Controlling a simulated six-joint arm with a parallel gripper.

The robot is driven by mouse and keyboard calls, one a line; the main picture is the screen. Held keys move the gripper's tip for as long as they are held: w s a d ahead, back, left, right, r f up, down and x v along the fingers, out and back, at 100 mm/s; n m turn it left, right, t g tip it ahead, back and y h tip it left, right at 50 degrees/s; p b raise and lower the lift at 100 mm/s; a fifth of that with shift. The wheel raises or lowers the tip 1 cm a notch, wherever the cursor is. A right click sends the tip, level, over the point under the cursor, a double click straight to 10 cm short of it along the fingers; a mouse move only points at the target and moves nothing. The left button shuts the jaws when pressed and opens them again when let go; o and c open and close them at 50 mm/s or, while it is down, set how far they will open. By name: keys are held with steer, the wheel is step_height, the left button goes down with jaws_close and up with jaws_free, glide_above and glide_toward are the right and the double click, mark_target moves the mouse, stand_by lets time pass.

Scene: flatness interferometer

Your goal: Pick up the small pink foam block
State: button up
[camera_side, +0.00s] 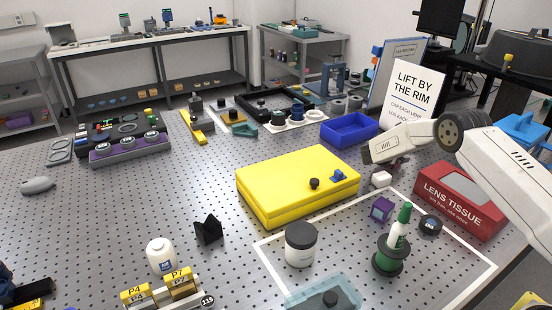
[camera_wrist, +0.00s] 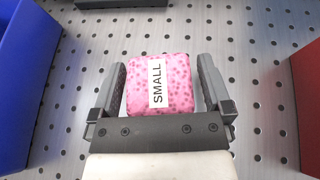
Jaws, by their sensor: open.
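The small pink foam block (camera_wrist: 180,92) has darker pink speckles and a white label reading SMALL. In the wrist view it lies on the perforated metal table between the two fingers of my gripper (camera_wrist: 162,75). The fingers stand on its left and right sides, with a narrow gap showing at each side. My gripper is open and not closed on it. In the side view my gripper (camera_side: 390,168) is low over the table, between the yellow case and the red tissue box. I cannot clearly make out the pink block there.
A blue bin (camera_side: 349,128) stands left of my gripper, also in the wrist view (camera_wrist: 22,75). A red lens tissue box (camera_side: 458,200) stands to the right.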

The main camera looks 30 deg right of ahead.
steer(key=c, duration=1.1)
steer(key=shift+r, duration=0.15)
steer(key=shift+r, duration=0.75)
steer(key=shift+s+a+r, duration=0.95)
steer(key=shift+s+r, duration=0.9)
steer(key=shift+s, duration=0.3)
steer(key=shift+s+a+r, duration=0.95)
steer(key=shift+s+r, duration=0.95)
steer(key=shift+s, duration=0.2)
steer(key=shift+s+a+r, duration=0.95)
steer(key=shift+s+r, duration=0.9)
steer(key=shift+s, duration=0.3)
